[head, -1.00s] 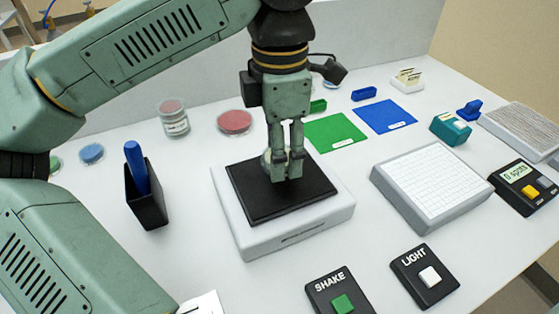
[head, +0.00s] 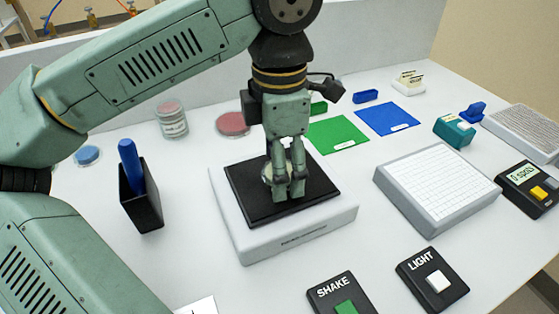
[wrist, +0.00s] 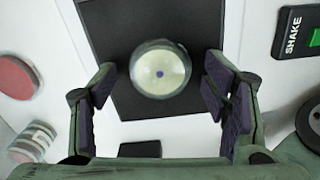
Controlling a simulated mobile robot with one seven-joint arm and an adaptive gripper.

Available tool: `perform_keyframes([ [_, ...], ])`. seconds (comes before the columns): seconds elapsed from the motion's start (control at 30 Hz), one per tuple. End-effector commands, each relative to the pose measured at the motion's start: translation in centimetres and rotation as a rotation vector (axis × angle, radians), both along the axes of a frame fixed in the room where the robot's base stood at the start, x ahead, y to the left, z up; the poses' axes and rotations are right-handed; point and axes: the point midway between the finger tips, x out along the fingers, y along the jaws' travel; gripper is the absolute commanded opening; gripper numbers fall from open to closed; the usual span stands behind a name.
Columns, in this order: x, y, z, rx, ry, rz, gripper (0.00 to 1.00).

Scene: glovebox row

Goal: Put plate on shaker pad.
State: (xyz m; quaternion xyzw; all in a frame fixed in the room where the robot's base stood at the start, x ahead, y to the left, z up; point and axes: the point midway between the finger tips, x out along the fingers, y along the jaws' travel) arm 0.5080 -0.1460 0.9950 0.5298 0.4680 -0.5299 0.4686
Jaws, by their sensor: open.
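The plate is a round clear dish with pale yellow content and a dark purple dot. In the wrist view the plate (wrist: 160,72) lies flat over the black shaker pad (wrist: 112,38). In the head view the plate (head: 267,173) is mostly hidden behind my fingers, on the black shaker pad (head: 318,187) atop its white base. My gripper (head: 285,196) is over the pad, pointing down. In the wrist view my gripper (wrist: 160,88) is open, its fingers apart on either side of the plate, with gaps showing on both sides.
A black holder (head: 147,210) with a blue pen-like item stands left of the shaker. SHAKE (head: 332,292) and LIGHT (head: 425,268) button boxes lie in front. A white gridded panel (head: 437,190) is right. Green (head: 337,134) and blue (head: 388,118) mats and red dishes (head: 233,124) lie behind.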

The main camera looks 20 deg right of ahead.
Motion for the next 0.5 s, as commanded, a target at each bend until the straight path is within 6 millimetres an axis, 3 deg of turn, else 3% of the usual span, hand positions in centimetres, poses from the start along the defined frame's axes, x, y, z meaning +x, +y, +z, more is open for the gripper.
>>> perform_keyframes([
  [0.33, 0.0, 0.0, 1.0, 0.0, -0.001, 0.001, 0.69],
  [0.5, 0.1, -0.1, 4.3, -0.002, -0.003, 0.003, 0.69],
])
